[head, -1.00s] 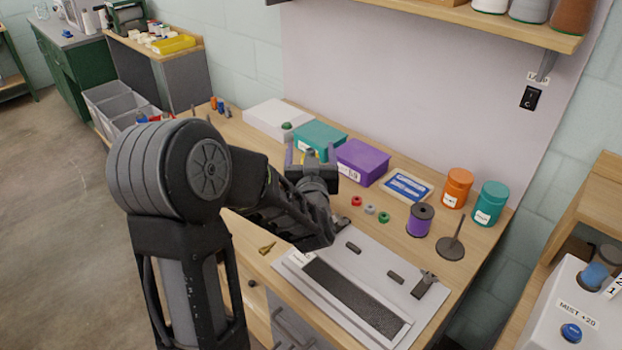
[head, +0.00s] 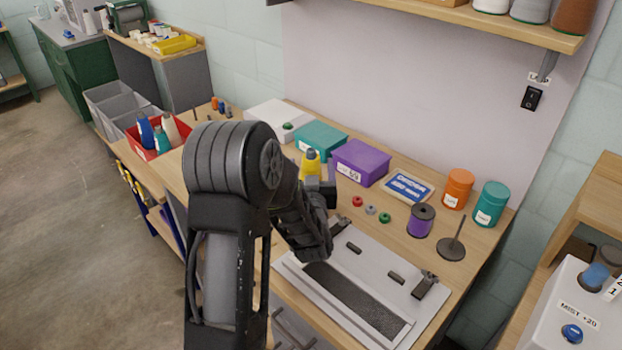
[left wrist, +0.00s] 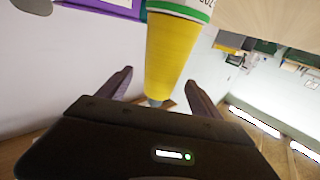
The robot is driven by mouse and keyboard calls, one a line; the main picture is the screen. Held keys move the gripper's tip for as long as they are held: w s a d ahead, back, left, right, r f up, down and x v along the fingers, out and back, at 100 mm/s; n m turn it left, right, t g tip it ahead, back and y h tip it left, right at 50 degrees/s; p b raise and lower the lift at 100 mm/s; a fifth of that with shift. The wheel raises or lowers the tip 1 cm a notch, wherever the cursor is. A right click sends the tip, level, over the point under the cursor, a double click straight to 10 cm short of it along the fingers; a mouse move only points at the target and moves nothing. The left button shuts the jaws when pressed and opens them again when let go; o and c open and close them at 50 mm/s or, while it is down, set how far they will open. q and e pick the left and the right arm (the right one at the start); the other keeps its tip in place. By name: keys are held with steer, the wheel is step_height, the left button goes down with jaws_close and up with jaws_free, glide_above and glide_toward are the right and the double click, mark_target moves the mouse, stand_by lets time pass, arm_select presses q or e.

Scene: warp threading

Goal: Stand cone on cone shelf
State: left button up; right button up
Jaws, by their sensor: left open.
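A yellow cone (head: 311,163) stands on the workbench in front of the teal box, partly hidden by my left gripper (head: 318,186). In the left wrist view the yellow cone (left wrist: 176,55) shows large, with a green and white band, and its narrow end points toward the gap between the fingers. My left gripper (left wrist: 157,88) is open there, one finger to each side of that end. I cannot tell whether they touch it. A wooden wall shelf (head: 480,20) at the top right bears several white, grey and brown cones (head: 529,10). My right gripper is not in view.
A teal box (head: 318,137), purple box (head: 361,162), purple spool (head: 421,219), dark spindle stand (head: 452,247) and orange and teal jars stand on the bench. A flat metal plate lies in front. A red bin (head: 150,150) holds cones at left.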

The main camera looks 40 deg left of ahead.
arm_select(q)
steer(key=x, duration=0.5)
steer(key=shift+p, duration=0.4)
steer(key=shift+c, duration=0.4)
jaws_close()
stand_by(0.5)
